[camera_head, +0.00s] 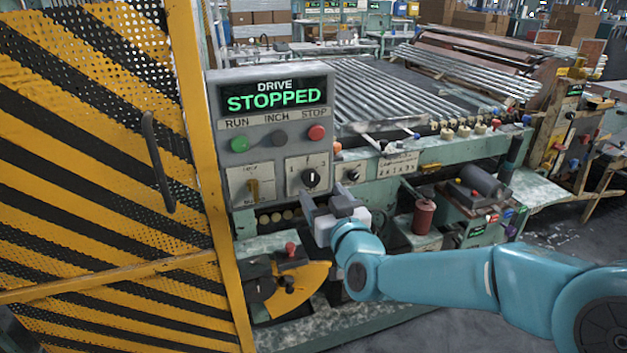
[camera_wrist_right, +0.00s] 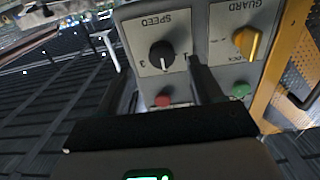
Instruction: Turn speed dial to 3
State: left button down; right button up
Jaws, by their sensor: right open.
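The speed dial (camera_head: 311,178) is a round black knob with a white mark, on a pale plate on the grey control box. In the right wrist view the dial (camera_wrist_right: 162,55) appears upside down, with the 3 at its left and the 1 at its right. My right gripper (camera_head: 322,200) is open just in front of and below the dial. In the wrist view its dark fingers lie on either side of the knob, with no clear contact. My left gripper is out of view.
The display (camera_head: 277,96) reads DRIVE STOPPED. Green (camera_head: 239,144), dark and red (camera_head: 316,132) buttons sit above the dial. A yellow guard switch (camera_head: 253,189) is left of it, and another black knob (camera_head: 351,175) right. A striped yellow guard door (camera_head: 100,200) stands at left.

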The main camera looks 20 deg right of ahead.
aim_at(312, 182)
jog(key=w, duration=0.4)
jog(key=shift+w+a+r+p, duration=0.1)
jog(key=shift+a+r+p, duration=0.05)
jog(key=shift+p, duration=0.2)
jog(key=shift+w, duration=0.65)
jog(key=shift+s, duration=0.1)
jog(key=c, duration=1.1)
jog(key=shift+o, duration=0.2)
